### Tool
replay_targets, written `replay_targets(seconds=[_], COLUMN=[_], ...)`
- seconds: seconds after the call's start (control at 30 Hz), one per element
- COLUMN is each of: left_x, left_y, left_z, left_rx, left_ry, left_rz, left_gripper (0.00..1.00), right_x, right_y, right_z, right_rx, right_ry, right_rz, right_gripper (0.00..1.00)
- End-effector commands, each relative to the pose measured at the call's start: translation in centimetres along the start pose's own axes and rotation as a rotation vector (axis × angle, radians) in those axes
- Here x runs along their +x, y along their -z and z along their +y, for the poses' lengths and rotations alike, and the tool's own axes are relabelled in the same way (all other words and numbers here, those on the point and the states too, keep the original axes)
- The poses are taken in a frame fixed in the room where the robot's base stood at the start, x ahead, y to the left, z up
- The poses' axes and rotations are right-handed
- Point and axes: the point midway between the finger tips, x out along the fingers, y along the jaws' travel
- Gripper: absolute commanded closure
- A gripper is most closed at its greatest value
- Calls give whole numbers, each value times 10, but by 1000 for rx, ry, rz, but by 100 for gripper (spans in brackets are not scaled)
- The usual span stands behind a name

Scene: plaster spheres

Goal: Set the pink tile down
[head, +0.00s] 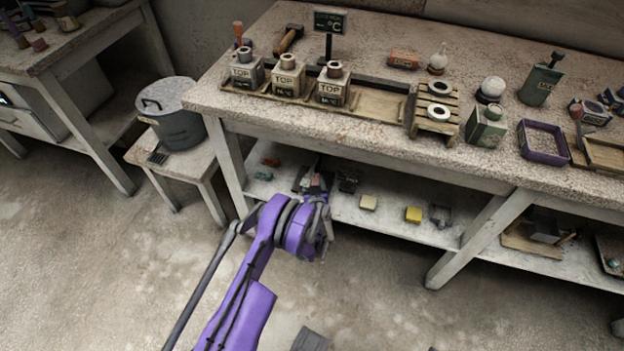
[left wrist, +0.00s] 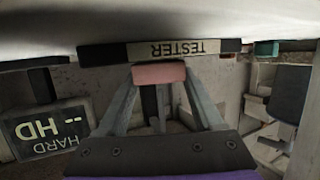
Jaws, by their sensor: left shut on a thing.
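The pink tile (left wrist: 160,73) is held between the two fingertips of my left gripper (left wrist: 160,82) in the left wrist view. It lies right beside a dark strip with a pale label reading TESTER (left wrist: 180,49), upside down in this view. I cannot tell whether the tile touches it. In the head view my left arm reaches to the lower shelf (head: 390,222) under the workbench. The left gripper (head: 316,186) is small there and partly hidden by its own wrist. My right gripper is not in view.
A display reading HARD -- HD (left wrist: 45,130) stands close by in the left wrist view. On the lower shelf are a pale block (head: 368,202), a yellow block (head: 413,214) and a dark box (head: 348,180). The workbench top (head: 300,110) is just above the shelf.

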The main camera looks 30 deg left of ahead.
Motion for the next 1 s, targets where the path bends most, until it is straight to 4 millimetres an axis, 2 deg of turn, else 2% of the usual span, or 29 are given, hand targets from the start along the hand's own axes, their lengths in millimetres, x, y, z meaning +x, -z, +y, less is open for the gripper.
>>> replay_targets(seconds=[0.27,0.3,0.43,0.47,0.83,1.0], left_x=[2,1,1,1,-2,-30], left_y=[-4,-4,-3,-3,2,2], left_z=[0,0,0,0,0,1], left_rx=[0,0,0,0,0,1], left_ry=[0,0,0,0,-1,-3], left_rz=[0,0,0,0,0,0], left_gripper=[89,28,5,2,2,2], right_x=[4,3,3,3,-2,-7], right_y=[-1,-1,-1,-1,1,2], right_z=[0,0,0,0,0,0], right_rx=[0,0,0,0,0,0], right_ry=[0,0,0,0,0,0], right_rz=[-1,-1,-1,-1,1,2], right_gripper=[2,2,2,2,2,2])
